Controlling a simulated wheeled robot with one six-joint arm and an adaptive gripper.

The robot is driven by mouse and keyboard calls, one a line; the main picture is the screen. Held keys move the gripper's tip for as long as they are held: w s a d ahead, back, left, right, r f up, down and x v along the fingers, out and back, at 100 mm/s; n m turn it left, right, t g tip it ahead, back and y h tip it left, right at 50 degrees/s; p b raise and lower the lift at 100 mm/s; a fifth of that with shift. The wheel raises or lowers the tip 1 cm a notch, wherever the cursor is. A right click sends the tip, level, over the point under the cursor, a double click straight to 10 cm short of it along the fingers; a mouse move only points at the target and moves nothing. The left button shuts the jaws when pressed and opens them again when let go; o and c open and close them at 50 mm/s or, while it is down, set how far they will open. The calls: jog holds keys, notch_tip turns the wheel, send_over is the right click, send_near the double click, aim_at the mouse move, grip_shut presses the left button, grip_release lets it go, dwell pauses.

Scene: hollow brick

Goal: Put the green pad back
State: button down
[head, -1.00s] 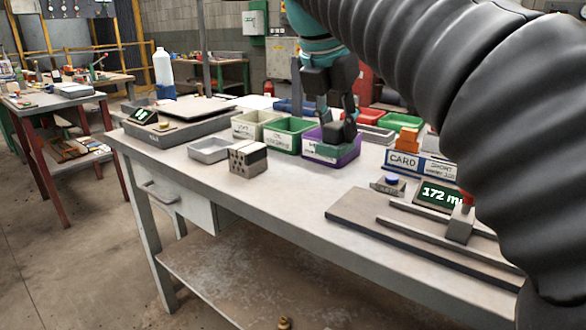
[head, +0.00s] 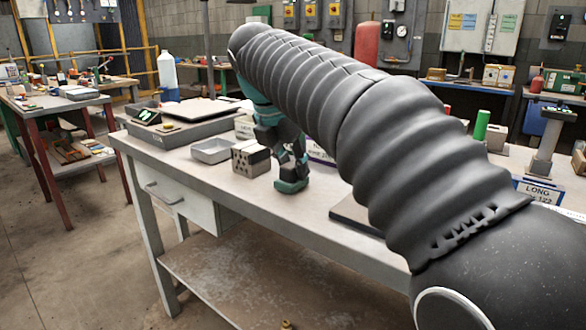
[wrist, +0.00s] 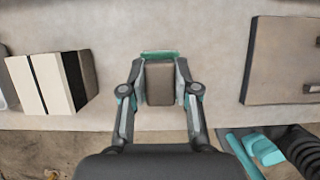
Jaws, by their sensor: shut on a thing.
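My gripper (wrist: 160,88) is shut on a grey-brown block that carries a green layer, which I take for the green pad (wrist: 159,54). The green layer shows past the block at the far side of the fingers. In the head view my gripper (head: 291,166) is low over the bench near its front edge, with the green pad (head: 291,186) at its lower end. I cannot tell whether the pad touches the bench. The hollow brick (head: 250,158) stands just left of my gripper, apart from it. It also shows in the wrist view (wrist: 42,84).
A grey tray (head: 211,150) is left of the brick, with a scale (head: 172,131) behind it. A dark plate (wrist: 280,60) lies right of my gripper. My arm hides most bins; a purple bin's label (head: 320,154) shows. Bare bench lies around the gripper.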

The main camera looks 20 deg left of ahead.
jog(key=shift+f, duration=0.1)
jog(key=c, duration=0.9)
grip_release()
jog(key=shift+o, duration=0.2)
jog(key=p+v, duration=0.1)
jog(key=v, duration=1.1)
